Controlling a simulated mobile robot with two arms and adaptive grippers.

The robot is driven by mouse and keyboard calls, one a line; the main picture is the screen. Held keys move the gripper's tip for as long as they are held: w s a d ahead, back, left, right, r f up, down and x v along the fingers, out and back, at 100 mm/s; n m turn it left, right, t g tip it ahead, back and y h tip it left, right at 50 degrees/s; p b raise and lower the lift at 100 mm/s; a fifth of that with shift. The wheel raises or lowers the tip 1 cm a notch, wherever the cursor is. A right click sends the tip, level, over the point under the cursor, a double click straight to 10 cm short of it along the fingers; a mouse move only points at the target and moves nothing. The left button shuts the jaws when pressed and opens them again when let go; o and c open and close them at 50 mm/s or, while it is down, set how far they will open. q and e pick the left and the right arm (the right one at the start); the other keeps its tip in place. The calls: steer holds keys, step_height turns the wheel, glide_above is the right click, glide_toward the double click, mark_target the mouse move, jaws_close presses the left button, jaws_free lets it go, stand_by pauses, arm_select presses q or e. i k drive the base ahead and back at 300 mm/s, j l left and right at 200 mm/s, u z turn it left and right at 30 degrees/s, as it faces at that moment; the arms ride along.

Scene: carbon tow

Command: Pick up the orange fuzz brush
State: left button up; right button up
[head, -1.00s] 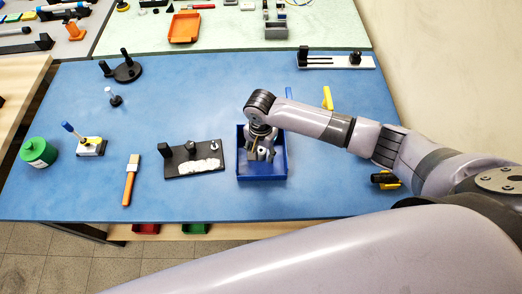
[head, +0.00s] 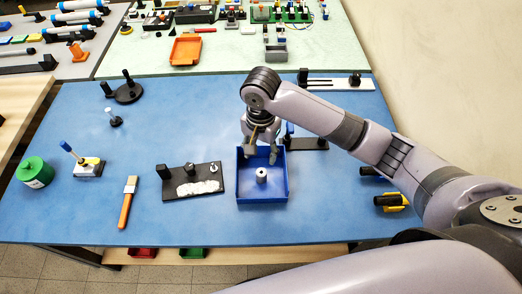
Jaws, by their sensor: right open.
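The orange fuzz brush (head: 127,203) lies flat on the blue table at the front left. Its orange handle points toward the near edge, and its pale bristle end points away. My right gripper (head: 261,160) is open above the far part of a blue tray, well to the right of the brush. Nothing shows between its fingers. My left gripper is not in view.
The blue tray (head: 262,199) holds a grey cylinder (head: 261,176). A black plate (head: 208,171) with white fuzz stands between brush and tray. A blue-handled tool on a block (head: 88,168) and a green jar (head: 35,173) are left of the brush.

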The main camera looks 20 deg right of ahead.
mark_target(130, 188)
steer(key=u, duration=0.9)
